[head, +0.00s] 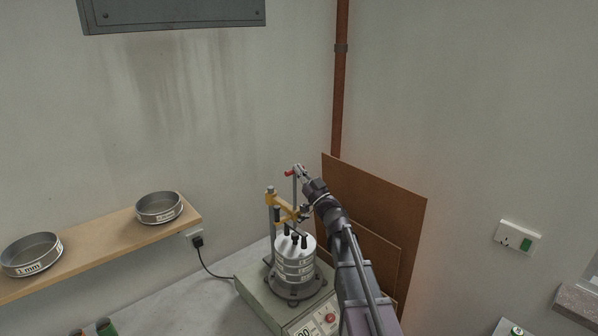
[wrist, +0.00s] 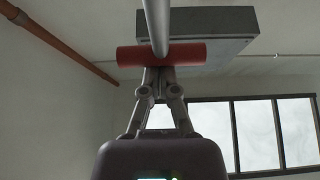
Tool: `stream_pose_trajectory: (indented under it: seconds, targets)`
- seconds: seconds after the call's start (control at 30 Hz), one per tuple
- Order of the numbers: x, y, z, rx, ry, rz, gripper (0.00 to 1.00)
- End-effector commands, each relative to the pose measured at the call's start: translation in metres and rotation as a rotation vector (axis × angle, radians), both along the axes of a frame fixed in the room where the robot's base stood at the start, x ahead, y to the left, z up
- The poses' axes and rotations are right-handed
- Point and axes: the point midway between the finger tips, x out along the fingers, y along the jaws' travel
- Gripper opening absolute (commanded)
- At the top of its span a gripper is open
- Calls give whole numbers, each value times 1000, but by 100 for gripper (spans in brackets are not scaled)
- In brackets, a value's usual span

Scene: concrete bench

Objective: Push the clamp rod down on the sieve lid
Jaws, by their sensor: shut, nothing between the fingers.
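The clamp rod stands upright over the sieve stack, with a red crossbar handle (head: 289,173) at its top; its lower end is hard to make out. The pale sieve lid (head: 292,246) tops the sieve stack (head: 293,269) on the shaker (head: 262,298), with dark knobs above it. My gripper (head: 299,170) is at the rod's top, beside the red handle, shut and holding nothing. In the wrist view, my gripper's closed fingertips (wrist: 160,73) meet at the middle of the red handle (wrist: 190,54), and the grey rod (wrist: 157,22) crosses it. Whether they touch is unclear.
A yellow clamp arm (head: 285,206) on a post beside the stack reaches towards the rod. A wooden shelf (head: 100,247) with two sieves is at left. Brown boards (head: 375,195) lean on the wall behind my arm. Bench space left of the shaker looks partly clear.

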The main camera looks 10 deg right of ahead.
Motion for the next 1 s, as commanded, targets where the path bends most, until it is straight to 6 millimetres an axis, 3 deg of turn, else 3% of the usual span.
stream_pose_trajectory:
  seconds: [0.57, 1.0]
  targets:
    - [0, 0, -5, -1, 1, 0, 0]
    - [-2, -1, 16, 0, 0, 1, 0]
